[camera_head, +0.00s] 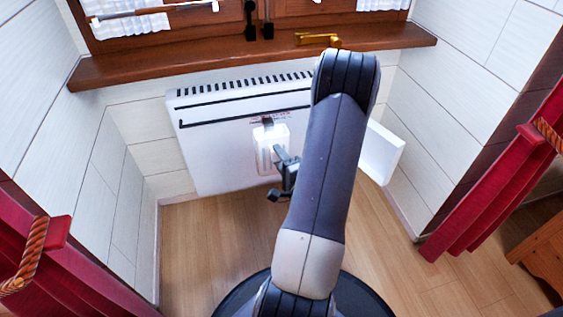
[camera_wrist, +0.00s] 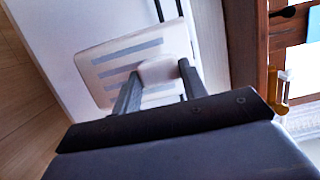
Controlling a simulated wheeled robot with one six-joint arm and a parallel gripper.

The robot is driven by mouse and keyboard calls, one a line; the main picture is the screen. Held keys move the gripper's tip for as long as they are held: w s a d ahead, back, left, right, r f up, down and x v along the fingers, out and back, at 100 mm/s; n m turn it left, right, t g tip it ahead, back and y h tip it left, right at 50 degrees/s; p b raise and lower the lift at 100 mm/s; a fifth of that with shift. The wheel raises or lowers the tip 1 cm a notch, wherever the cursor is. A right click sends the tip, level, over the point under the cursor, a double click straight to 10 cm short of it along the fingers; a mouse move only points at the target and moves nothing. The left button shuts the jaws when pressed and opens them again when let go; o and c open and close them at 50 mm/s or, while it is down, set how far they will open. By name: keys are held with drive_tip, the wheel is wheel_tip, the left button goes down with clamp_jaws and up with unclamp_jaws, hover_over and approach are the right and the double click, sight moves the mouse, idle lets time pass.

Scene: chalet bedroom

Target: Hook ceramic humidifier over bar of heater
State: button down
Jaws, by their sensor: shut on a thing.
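The white ceramic humidifier (camera_head: 267,150) is in front of the heater's face in the head view, with a dark hook at its top. In the wrist view the humidifier (camera_wrist: 118,62) shows its pale face with grey slots. My gripper (camera_head: 284,163) is shut on the humidifier; in the wrist view the two fingers (camera_wrist: 157,80) close on a raised white part of it. The white heater (camera_head: 215,155) hangs on the wall under the sill, with a dark bar (camera_head: 220,115) across its upper front. I cannot tell whether the hook touches the bar. My arm hides the heater's right part.
A wooden window sill (camera_head: 180,66) juts out above the heater, with a brass-coloured object (camera_head: 317,39) on it. Red curtains (camera_head: 80,265) hang at both sides. A white panel (camera_head: 382,151) stands right of my arm. The wooden floor (camera_head: 200,245) in front is clear.

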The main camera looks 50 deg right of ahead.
drive_tip(key=shift+w+d+f, duration=0.35)
drive_tip(key=shift+w+d, duration=0.45)
drive_tip(key=shift+w, duration=0.5)
drive_tip(key=shift+w+d+f, duration=0.4)
drive_tip(key=shift+w+d, duration=0.4)
drive_tip(key=shift+w, duration=0.55)
drive_tip(key=shift+w+d+f, duration=0.35)
drive_tip(key=shift+w+d, duration=0.45)
drive_tip(key=shift+w, duration=0.5)
drive_tip(key=c, duration=0.7)
unclamp_jaws()
drive_tip(key=shift+c, duration=0.2)
drive_tip(key=shift+f, duration=0.15)
drive_tip(key=shift+s+a, duration=0.1)
drive_tip(key=shift+s, duration=0.05)
drive_tip(key=p+v, duration=0.1)
drive_tip(key=v, duration=0.9)
drive_tip(key=shift+s+p, duration=0.3)
drive_tip(key=shift+p, duration=0.1)
drive_tip(key=shift+w, duration=0.1)
